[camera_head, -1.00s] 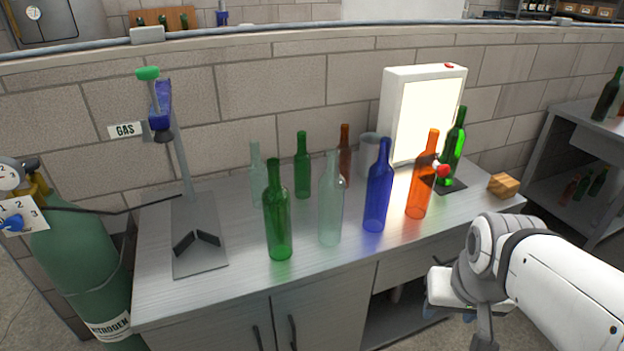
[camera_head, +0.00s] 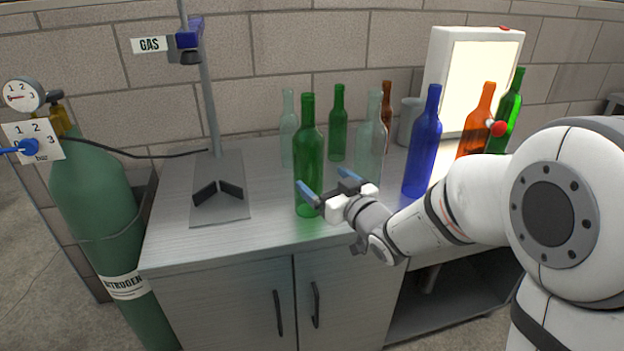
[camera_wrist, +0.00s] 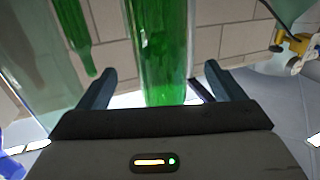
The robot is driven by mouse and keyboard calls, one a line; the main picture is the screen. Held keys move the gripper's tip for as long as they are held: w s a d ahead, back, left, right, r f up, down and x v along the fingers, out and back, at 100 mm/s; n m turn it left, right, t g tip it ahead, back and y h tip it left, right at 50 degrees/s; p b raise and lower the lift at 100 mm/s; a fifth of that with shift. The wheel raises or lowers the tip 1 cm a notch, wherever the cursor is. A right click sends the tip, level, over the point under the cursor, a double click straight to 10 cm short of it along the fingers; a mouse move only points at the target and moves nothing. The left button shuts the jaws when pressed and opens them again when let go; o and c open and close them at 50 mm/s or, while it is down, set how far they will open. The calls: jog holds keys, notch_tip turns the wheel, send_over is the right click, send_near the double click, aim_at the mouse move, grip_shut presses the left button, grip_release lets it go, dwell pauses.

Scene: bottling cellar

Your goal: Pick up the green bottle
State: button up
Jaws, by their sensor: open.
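The nearest green bottle (camera_head: 308,150) stands upright near the front edge of the bench. My gripper (camera_head: 328,181) is open at its lower body, with one blue finger in front of it and the other to its right. In the wrist view the green bottle (camera_wrist: 163,50) stands between the two open fingers of my gripper (camera_wrist: 150,88), with space on both sides. A second green bottle (camera_head: 338,122) stands farther back, and it also shows in the wrist view (camera_wrist: 74,35). A third green bottle (camera_head: 507,112) stands by the bright light panel.
Clear bottles (camera_head: 289,128) (camera_head: 372,135), a blue bottle (camera_head: 422,142), an orange bottle (camera_head: 477,122) and a brown bottle (camera_head: 387,117) stand close by. A gas stand (camera_head: 220,206) and nitrogen cylinder (camera_head: 98,215) are on the left. Bench space left of the nearest green bottle is free.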

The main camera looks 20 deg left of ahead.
aim_at(307, 167)
jog(key=shift+w+a, duration=0.1)
jog(key=shift+a, duration=0.35)
jog(key=x, duration=0.7)
jog(key=shift+w+f, duration=0.1)
jog(key=shift+w, duration=0.1)
jog(key=shift+d, duration=0.1)
jog(key=c, duration=1.4)
